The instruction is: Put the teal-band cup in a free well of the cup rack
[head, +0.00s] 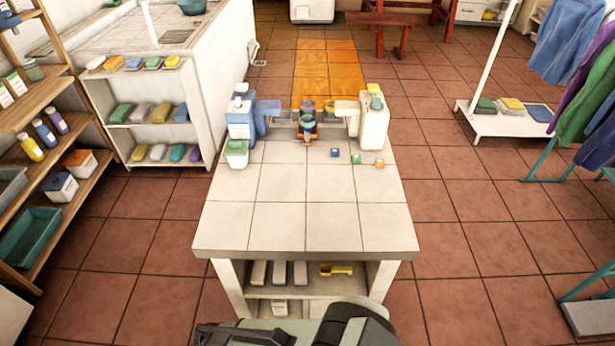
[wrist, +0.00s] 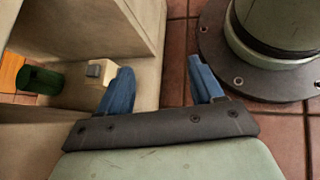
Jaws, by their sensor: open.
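At the far end of the pale tiled table (head: 305,215), a small dark cup-like thing with a teal upper part (head: 308,124) stands in the middle. It may be the teal-band cup. A greyish cup-like shape (head: 307,106) is just behind it, and an orange piece (head: 308,139) shows at its foot. I cannot make out the cup rack or its wells at this size. My gripper (wrist: 160,66) is open and empty, its blue fingers wide apart. It is low beside a pale shelf unit, with neither cup nor rack identifiable in the wrist view.
A blue machine-like block (head: 241,117) and a white one (head: 374,122) flank the cups. A green-topped box (head: 236,153) and small blue (head: 335,153), green (head: 356,159) and orange (head: 379,162) blocks lie nearby. The near tabletop is clear. A green cylinder (wrist: 40,80) shows near my gripper.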

